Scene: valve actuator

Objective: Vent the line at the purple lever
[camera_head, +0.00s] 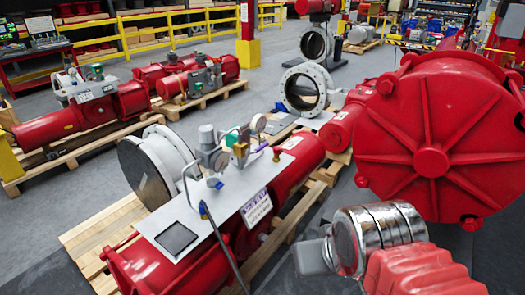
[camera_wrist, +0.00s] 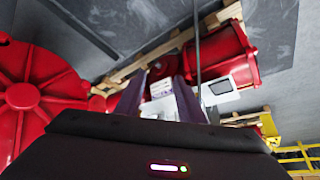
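A small purple part (camera_head: 244,134), which looks like the purple lever, stands among the fittings on the grey mounting plate (camera_head: 225,195) of the nearest red actuator (camera_head: 155,268). It is too small to make out its exact position. A purple-and-white label (camera_head: 256,207) is on the plate's right edge. In the wrist view, my gripper (camera_wrist: 158,84) has its two dark fingers apart with nothing held between them. The label (camera_wrist: 161,89) and part of the plate (camera_wrist: 220,94) show beyond the fingers. The lever cannot be made out there. My gripper's fingers are not distinguishable in the head view.
A large red ribbed housing (camera_head: 435,140) fills the right side, close to my arm. More red actuators (camera_head: 100,105) stand behind left, before a yellow railing (camera_head: 160,35). Grey floor is open between.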

